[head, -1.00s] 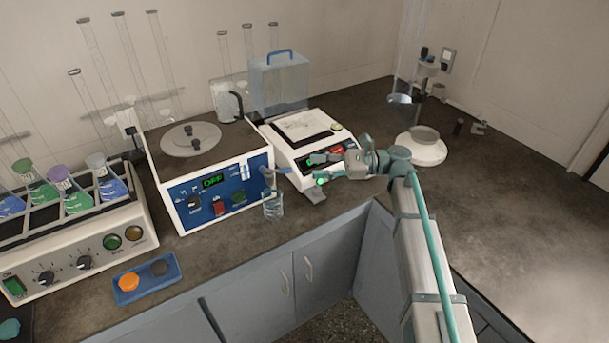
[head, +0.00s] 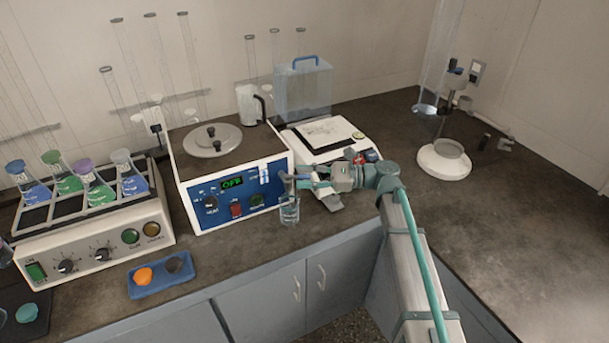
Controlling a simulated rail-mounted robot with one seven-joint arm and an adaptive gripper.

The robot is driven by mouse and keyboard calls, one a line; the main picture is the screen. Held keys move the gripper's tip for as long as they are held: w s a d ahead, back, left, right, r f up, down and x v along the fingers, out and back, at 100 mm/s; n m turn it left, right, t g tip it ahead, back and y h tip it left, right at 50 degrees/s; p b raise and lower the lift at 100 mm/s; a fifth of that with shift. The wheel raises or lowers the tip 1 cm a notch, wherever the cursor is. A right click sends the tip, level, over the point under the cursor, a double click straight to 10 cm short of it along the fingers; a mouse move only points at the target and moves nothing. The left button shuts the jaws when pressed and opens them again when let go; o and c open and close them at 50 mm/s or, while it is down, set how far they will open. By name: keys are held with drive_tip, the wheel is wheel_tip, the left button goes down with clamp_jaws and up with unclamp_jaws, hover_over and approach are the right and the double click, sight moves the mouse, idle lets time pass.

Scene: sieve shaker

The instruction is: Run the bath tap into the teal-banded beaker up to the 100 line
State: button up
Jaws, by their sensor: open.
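A small clear beaker (head: 289,212) stands upright on the counter at the front right corner of the water bath (head: 238,195). It is below the bath's tap (head: 284,181). Its band, its lines and any water level are too small to tell. My gripper (head: 309,184) is open, just right of the tap and slightly above the beaker, pointing left. Its fingers overlap the tap area in the picture, so I cannot tell whether they touch it. The bath's display reads OFF, and its lid is on top.
A white balance-like device (head: 322,140) stands behind my gripper. A flask shaker (head: 95,235) stands at the left, with a blue tray (head: 160,277) holding orange and dark items before it. A round white stand (head: 444,160) is at the right. The right counter is largely clear.

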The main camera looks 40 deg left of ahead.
drive_tip(key=shift+s+a, duration=0.15)
drive_tip(key=shift+a, duration=0.05)
clamp_jaws()
idle(0.5)
